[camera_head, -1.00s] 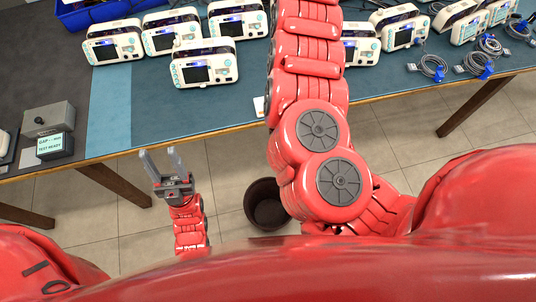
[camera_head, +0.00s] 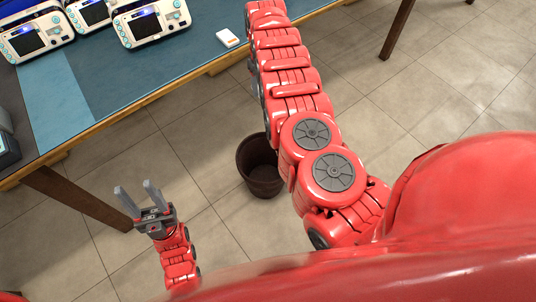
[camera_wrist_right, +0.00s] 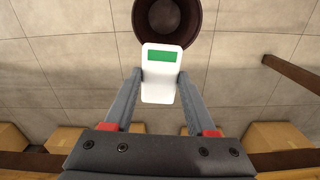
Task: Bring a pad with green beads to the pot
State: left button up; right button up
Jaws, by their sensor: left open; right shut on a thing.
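The pad with green beads (camera_wrist_right: 161,84) is a white slab with a green window, seen in the right wrist view. My right gripper (camera_wrist_right: 160,88) is shut on it, one finger on each side. The brown round pot (camera_head: 262,182) stands on the floor in the head view. In the right wrist view the pot (camera_wrist_right: 140,22) shows just beyond the pad's far end, partly covered by it. My right gripper is hidden behind my arm in the head view. My left gripper (camera_head: 138,196) is open and empty, left of the pot.
A blue-topped table (camera_head: 130,78) carries several white monitors (camera_head: 150,24) at upper left. A small white item with an orange edge (camera_head: 228,38) lies near its front edge. Tiled floor around the pot is clear; table legs (camera_head: 80,195) stand to the left and back.

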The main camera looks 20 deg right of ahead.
jog(key=s+f+b, duration=0.2)
jog(key=f+b, duration=0.7)
jog(key=f, duration=0.9)
jog(key=s+f+n+b, duration=0.1)
jog(key=s+f+b, duration=0.1)
jog(key=f+b, duration=0.8)
notch_tip(320, 180, down, 8)
jog(key=shift+d+r, duration=0.1)
jog(key=shift+d, duration=0.2)
jog(key=o, duration=1.4)
jog(key=shift+r, duration=0.1)
notch_tip(320, 180, up, 17)
jog(key=p, duration=0.5)
jog(key=shift+r, duration=0.1)
